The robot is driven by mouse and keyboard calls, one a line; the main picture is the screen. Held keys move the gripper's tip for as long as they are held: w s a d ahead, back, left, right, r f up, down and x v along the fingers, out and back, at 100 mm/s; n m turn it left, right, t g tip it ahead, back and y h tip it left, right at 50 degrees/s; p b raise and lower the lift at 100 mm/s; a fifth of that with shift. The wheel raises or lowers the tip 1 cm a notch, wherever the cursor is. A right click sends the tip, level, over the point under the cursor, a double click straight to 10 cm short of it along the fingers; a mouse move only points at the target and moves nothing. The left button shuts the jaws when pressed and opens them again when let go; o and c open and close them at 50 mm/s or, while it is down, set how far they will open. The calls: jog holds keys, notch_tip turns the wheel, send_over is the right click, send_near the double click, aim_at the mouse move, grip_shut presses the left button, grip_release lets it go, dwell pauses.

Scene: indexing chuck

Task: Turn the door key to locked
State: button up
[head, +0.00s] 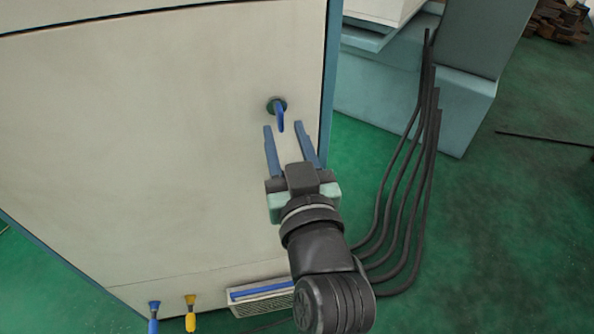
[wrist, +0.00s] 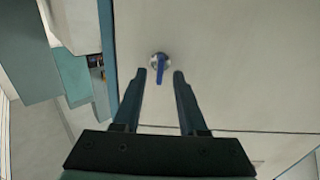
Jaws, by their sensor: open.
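The door key is a blue handle (head: 281,119) on a round dark mount, near the right edge of the pale cabinet door (head: 150,130). In the head view its handle hangs roughly straight down. In the wrist view the blue key (wrist: 160,68) sits on a round metal plate, just beyond the fingertips. My gripper (head: 283,125) is open, with its two blue fingers pointing at the key. In the wrist view the fingertips of my gripper (wrist: 160,74) lie on either side of the handle's line. Contact with the key cannot be made out.
Several black cables (head: 405,180) hang to the right of the cabinet and run onto the green floor (head: 500,240). A blue valve (head: 154,312) and a yellow valve (head: 190,312) are at the lower left. A vent with a blue bar (head: 262,292) is low on the cabinet.

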jog(key=s+d, duration=0.1)
jog(key=s, duration=0.7)
jog(key=shift+s+d+b, duration=0.15)
jog(key=shift+s+b, duration=0.15)
jog(key=shift+s, duration=0.05)
notch_tip(320, 180, up, 57)
jog(key=s+a+m+t+h+p, duration=0.2)
jog(key=t+p, duration=0.7)
jog(key=p, duration=1.4)
jog(key=shift+r+h, duration=0.15)
jog(key=shift+h, duration=0.25)
